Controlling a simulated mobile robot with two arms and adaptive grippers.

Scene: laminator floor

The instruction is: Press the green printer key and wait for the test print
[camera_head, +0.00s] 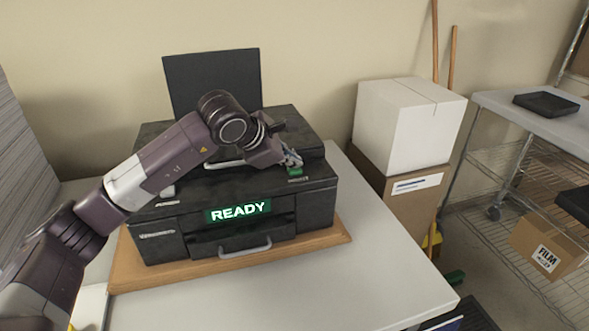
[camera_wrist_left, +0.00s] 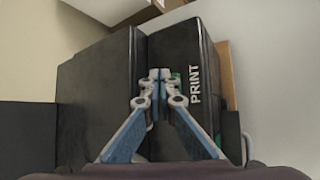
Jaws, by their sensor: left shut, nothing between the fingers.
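The black printer (camera_head: 166,222) stands on a wooden board on the table, and its front display (camera_head: 238,211) reads READY in white on green. The green key (camera_head: 295,171) is at the right of the printer's top front edge. My left gripper (camera_head: 293,158) is shut and empty, with its fingertips just over or at the key. In the left wrist view, the shut fingertips (camera_wrist_left: 160,75) point at the printer beside the PRINT label, and a sliver of the green key (camera_wrist_left: 176,76) shows behind them. I cannot tell if they touch it. My right gripper is not in view.
The wooden board (camera_head: 130,277) lies on the white table (camera_head: 380,285), which is clear in front and to the right. A white box (camera_head: 400,125) sits on a cardboard box (camera_head: 415,205) beside the table. A wire shelf cart (camera_head: 500,160) stands at the right.

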